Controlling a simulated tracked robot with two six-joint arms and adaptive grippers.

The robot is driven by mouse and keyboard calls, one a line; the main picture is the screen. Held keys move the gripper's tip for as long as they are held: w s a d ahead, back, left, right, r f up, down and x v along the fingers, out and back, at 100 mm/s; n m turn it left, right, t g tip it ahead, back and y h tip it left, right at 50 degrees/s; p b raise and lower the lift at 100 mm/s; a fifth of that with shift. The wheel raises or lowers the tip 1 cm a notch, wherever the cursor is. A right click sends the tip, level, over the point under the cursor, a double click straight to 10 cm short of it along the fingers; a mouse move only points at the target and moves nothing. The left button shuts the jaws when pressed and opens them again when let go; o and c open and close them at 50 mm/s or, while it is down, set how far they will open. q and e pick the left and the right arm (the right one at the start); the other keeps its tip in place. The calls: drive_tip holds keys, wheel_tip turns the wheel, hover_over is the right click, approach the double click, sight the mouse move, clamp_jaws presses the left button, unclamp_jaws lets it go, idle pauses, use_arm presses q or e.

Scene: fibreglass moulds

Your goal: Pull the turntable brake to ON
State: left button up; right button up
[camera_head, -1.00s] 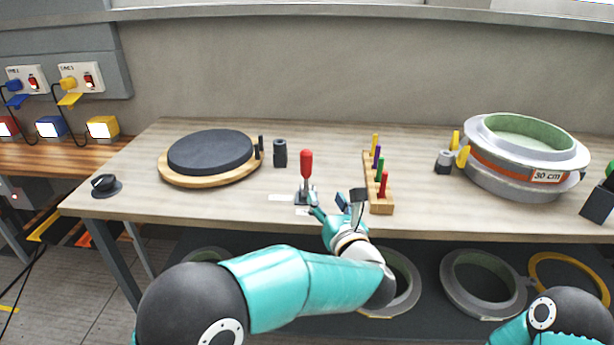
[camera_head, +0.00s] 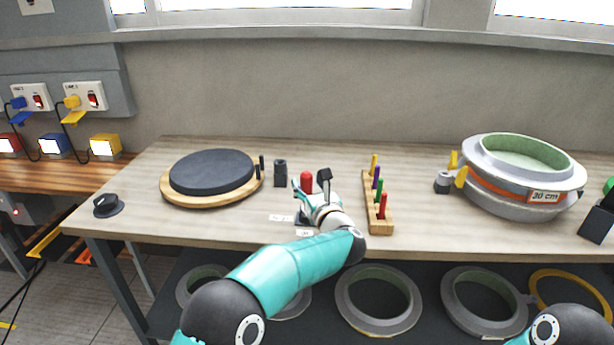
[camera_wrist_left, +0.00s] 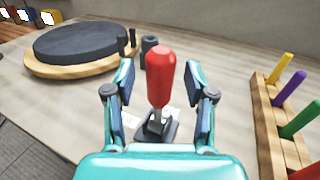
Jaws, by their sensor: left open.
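The brake lever has a red handle (camera_head: 306,182) on a small dark base with white labels beside it on the table. In the left wrist view the red handle (camera_wrist_left: 160,76) stands upright between my open fingers, above its grey base (camera_wrist_left: 156,128). My left gripper (camera_head: 309,185) is open around or just in front of the handle; contact is not visible. The gripper hides much of the lever's base in the head view. The turntable (camera_head: 211,174) has a dark disc on a wooden ring, left of the lever. My right gripper is not in view.
A wooden rack (camera_head: 378,212) with several coloured pegs stands close to the right of the lever. A dark cylinder (camera_head: 280,173) stands behind it. A round mould (camera_head: 520,178) sits at the right. A black knob (camera_head: 107,205) is at the left front corner.

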use_arm(q)
drive_tip(key=shift+x, duration=1.2)
clamp_jaws()
